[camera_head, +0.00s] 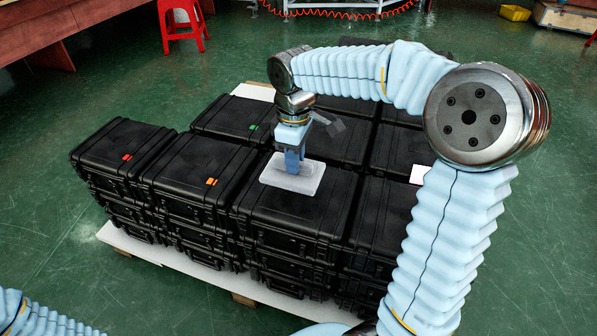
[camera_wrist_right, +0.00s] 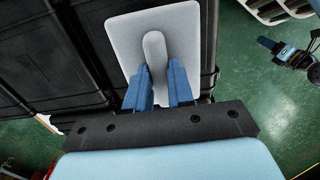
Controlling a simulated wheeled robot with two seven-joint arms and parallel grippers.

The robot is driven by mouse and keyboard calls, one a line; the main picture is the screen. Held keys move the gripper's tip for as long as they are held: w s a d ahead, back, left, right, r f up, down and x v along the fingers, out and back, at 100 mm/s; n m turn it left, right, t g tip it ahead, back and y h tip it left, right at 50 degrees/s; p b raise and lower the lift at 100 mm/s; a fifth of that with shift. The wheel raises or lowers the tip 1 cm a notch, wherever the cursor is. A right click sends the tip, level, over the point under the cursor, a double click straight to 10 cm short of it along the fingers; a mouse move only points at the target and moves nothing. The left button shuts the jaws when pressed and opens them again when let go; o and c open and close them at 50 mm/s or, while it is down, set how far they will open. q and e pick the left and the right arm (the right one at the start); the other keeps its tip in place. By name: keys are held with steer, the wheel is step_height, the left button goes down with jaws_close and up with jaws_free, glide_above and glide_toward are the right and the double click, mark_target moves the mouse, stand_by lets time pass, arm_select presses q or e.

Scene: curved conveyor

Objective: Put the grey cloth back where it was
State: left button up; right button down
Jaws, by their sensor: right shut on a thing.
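The grey cloth (camera_head: 309,181) looks like a flat, light grey rectangle with rounded corners. It is over the top of a black case in the middle of the stack; I cannot tell whether it touches the lid. In the right wrist view, the cloth (camera_wrist_right: 186,35) has a raised ridge along its middle. My right gripper (camera_head: 292,165) points down onto it, its blue fingers (camera_wrist_right: 160,78) shut on that ridge. My left gripper is out of view; only part of my left arm shows at the bottom left.
Several black cases (camera_head: 200,165) stand in stacks on a low pale pallet (camera_head: 180,257). Some lids carry small red, orange or green marks. A small white item (camera_head: 420,174) lies at the right, partly behind my arm. A red stool (camera_head: 181,25) stands far back. Green floor surrounds the pallet.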

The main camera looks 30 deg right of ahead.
steer(key=shift+d+f, duration=0.2)
steer(key=shift+f, duration=0.05)
steer(key=shift+w+d+f+b, duration=0.1)
steer(key=shift+d+f+b, duration=0.1)
steer(key=shift+f, duration=0.75)
steer(key=shift+d+f+b, duration=0.1)
steer(key=shift+f+b, duration=0.1)
steer(key=shift+f, duration=0.7)
steer(key=shift+f, duration=0.1)
steer(key=c, duration=1)
jaws_free()
steer(key=shift+r, duration=0.25)
step_height(320, 180, up, 12)
steer(key=shift+f+p, duration=0.15)
steer(key=shift+p, duration=1.1)
